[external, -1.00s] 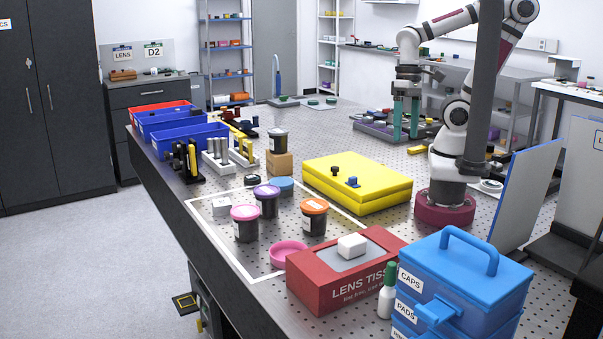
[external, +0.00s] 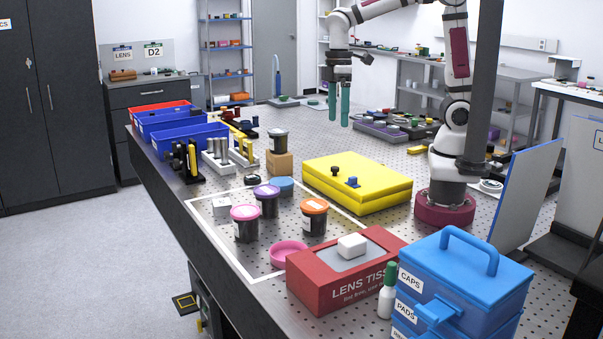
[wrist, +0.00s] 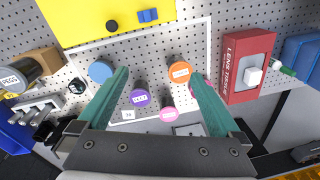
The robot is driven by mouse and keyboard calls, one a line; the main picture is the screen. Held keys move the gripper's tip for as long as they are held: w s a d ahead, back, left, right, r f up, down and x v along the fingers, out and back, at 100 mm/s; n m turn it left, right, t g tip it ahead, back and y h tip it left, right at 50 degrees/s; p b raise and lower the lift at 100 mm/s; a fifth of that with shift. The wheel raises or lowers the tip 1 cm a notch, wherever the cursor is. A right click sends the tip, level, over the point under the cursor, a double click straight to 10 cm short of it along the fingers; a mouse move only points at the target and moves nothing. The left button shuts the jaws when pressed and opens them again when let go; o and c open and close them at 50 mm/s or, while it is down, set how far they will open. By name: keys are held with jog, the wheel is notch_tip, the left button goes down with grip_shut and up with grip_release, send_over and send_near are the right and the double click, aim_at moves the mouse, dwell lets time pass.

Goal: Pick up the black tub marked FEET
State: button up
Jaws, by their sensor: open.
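Several black tubs with coloured lids stand on the table: a purple-lidded tub (external: 267,202), a pink-lidded tub (external: 244,223) and an orange-lidded tub (external: 314,218). A further dark tub (external: 278,141) sits on a brown block; its label reads PEGS in the wrist view (wrist: 22,74). In the wrist view the purple lid (wrist: 140,98), pink lid (wrist: 168,115) and orange lid (wrist: 180,71) carry small labels; I cannot surely read which is FEET. My gripper (external: 338,122) is open and empty, pointing down high above the table, behind the yellow case. Its green fingers (wrist: 160,75) frame the tubs from above.
A yellow case (external: 357,184), red lens tissue box (external: 345,280) and blue drawer box (external: 465,285) stand near the tubs. A loose pink lid (external: 289,254) and a blue lid (external: 284,185) lie close by. Blue bins (external: 190,138) and post holders are at the left.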

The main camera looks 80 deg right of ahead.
jog(key=w+a+f+n, duration=0.2)
jog(key=w+n, duration=0.3)
jog(key=w, duration=0.3)
jog(key=n+h, duration=0.1)
jog(key=n, duration=0.7)
send_over(267, 202)
jog(key=d, duration=0.3)
notch_tip(267, 202, down, 6)
jog(key=f, duration=1.1)
jog(key=w+f, duration=0.1)
jog(key=f, duration=0.4)
jog(key=shift+f, duration=0.25)
jog(key=c, duration=1.2)
jog(key=shift+o, duration=0.2)
jog(key=shift+r, duration=0.1)
